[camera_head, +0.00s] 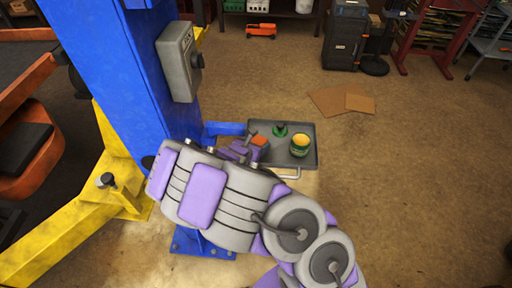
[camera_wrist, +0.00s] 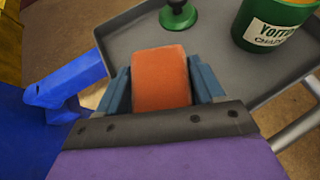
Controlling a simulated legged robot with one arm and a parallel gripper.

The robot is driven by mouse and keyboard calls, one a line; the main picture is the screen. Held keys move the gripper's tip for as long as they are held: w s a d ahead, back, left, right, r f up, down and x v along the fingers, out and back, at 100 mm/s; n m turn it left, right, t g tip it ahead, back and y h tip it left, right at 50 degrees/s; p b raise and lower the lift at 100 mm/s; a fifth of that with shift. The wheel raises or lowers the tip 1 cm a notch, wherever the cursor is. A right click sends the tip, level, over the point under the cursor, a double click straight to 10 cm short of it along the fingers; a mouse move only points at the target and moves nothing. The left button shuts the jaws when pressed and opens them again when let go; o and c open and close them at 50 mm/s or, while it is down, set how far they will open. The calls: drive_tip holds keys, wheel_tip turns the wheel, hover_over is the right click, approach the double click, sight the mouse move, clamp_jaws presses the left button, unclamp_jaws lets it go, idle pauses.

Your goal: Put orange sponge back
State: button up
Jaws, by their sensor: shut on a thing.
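The orange sponge (camera_wrist: 160,80) is between the two fingers of my gripper (camera_wrist: 160,88) in the wrist view, and the gripper is shut on it. In the head view the sponge (camera_head: 260,141) shows as a small orange patch beyond my arm, at the left part of a grey tray (camera_head: 308,160). In the wrist view the tray (camera_wrist: 125,40) spreads out beyond the sponge. I cannot tell whether the sponge touches the tray or is held above it. My arm hides part of the tray's left side.
A green can (camera_head: 300,146) and a green round-based item (camera_head: 280,130) stand on the tray. A blue lift post (camera_head: 150,80) with a grey box (camera_head: 179,62) and a yellow lift arm (camera_head: 70,235) are on the left. Flat cardboard (camera_head: 335,100) lies on the open floor.

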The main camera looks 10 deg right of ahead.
drive_tip(key=shift+s+a+f, duration=0.15)
drive_tip(key=shift+f, duration=0.1)
drive_tip(key=shift+a, duration=0.1)
drive_tip(key=o, duration=0.8)
drive_tip(key=shift+o, duration=0.2)
drive_tip(key=shift+d, duration=0.25)
drive_tip(key=shift+a+r, duration=0.1)
drive_tip(key=p+v, duration=0.2)
drive_tip(key=v, duration=0.9)
drive_tip(key=shift+s+a+r, duration=0.2)
drive_tip(key=shift+a, duration=0.05)
